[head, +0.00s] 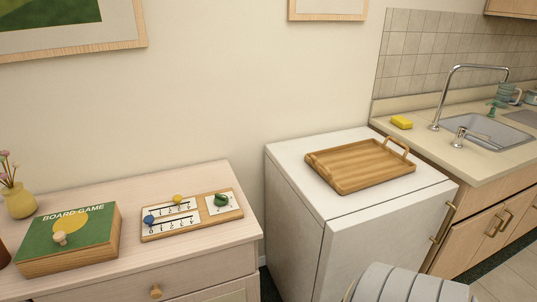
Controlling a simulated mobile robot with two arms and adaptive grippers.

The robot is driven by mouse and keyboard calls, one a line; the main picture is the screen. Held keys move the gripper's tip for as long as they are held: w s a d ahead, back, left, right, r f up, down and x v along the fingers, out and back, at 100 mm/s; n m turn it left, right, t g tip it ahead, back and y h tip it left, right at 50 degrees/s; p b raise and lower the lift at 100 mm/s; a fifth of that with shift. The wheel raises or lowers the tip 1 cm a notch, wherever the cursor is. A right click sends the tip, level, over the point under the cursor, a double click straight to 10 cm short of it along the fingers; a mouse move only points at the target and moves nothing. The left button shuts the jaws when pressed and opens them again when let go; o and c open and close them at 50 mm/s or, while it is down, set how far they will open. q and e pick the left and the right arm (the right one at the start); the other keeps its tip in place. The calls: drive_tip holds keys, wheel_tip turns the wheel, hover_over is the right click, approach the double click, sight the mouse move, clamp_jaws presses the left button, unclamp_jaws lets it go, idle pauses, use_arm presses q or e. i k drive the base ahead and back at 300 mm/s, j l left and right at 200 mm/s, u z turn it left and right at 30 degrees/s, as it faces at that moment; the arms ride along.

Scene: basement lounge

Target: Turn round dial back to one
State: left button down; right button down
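The round green dial (221,199) sits on a white panel at the right end of a wooden scoring board (190,228). Its markings are too small to read. A yellow slider (178,199) is on the board's upper scale and a blue slider (149,220) is at the left end of the lower scale. The board lies flat on a light wooden cabinet (190,258). Neither of my grippers is in view.
A green board game box (40,237) and a yellow vase (19,202) stand left of the board. Right of a gap, a white appliance (290,150) bears a wooden tray (360,182). A sink counter (480,165) with a yellow sponge (401,122) is further right.

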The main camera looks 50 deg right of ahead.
sight(220, 200)
drive_tip(key=z, duration=1.3)
